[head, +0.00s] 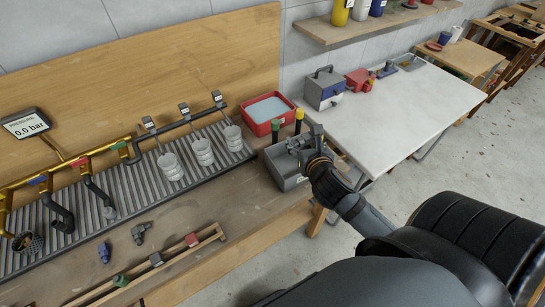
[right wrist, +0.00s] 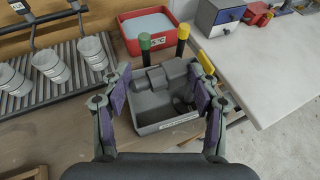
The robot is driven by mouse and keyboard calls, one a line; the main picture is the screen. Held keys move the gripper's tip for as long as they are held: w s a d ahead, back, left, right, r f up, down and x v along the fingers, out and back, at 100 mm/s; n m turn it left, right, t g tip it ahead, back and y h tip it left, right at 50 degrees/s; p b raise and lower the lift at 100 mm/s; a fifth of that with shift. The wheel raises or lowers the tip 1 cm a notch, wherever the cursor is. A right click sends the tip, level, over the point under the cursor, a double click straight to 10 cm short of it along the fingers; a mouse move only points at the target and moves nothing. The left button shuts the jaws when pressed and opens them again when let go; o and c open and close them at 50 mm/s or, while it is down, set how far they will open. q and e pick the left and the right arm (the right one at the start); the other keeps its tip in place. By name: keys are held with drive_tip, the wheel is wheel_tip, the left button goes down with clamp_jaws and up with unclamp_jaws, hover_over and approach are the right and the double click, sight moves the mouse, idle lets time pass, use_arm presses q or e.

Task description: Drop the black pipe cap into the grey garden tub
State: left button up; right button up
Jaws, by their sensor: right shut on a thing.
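My right gripper (head: 302,147) is over the grey garden tub (head: 291,184) in the head view. In the right wrist view its two purple-padded fingers (right wrist: 160,82) stand well apart, with a dark, faceted piece, which I take for the black pipe cap (right wrist: 163,76), between their tips. Its outline blends with the tub behind it, so its exact height is unclear. The tub (right wrist: 168,126) lies below the fingers, its labelled front wall toward me. A small dark shape shows inside it on the right. My left gripper is not in view.
A red tub (head: 268,112) of pale liquid stands behind the grey tub, with green-topped (head: 276,127) and yellow-topped (head: 299,117) black posts between. A white table (head: 400,110) with a toolbox (head: 325,90) is at the right.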

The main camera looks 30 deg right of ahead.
drive_tip(key=shift+a, duration=0.2)
drive_tip(key=shift+w, duration=0.1)
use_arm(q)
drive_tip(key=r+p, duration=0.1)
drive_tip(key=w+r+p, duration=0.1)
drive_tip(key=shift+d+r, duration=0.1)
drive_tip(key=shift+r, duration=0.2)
use_arm(e)
drive_tip(key=w+d+f, duration=0.2)
drive_tip(key=w+f, duration=0.4)
drive_tip(key=w+d+f, duration=0.3)
drive_tip(key=w+f, duration=0.4)
drive_tip(key=shift+d, duration=0.3)
drive_tip(key=shift+f, duration=0.1)
drive_tip(key=shift+f, duration=0.55)
drive_tip(key=o, duration=0.5)
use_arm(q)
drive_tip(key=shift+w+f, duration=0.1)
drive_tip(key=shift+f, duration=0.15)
use_arm(e)
drive_tip(key=shift+o, duration=0.3)
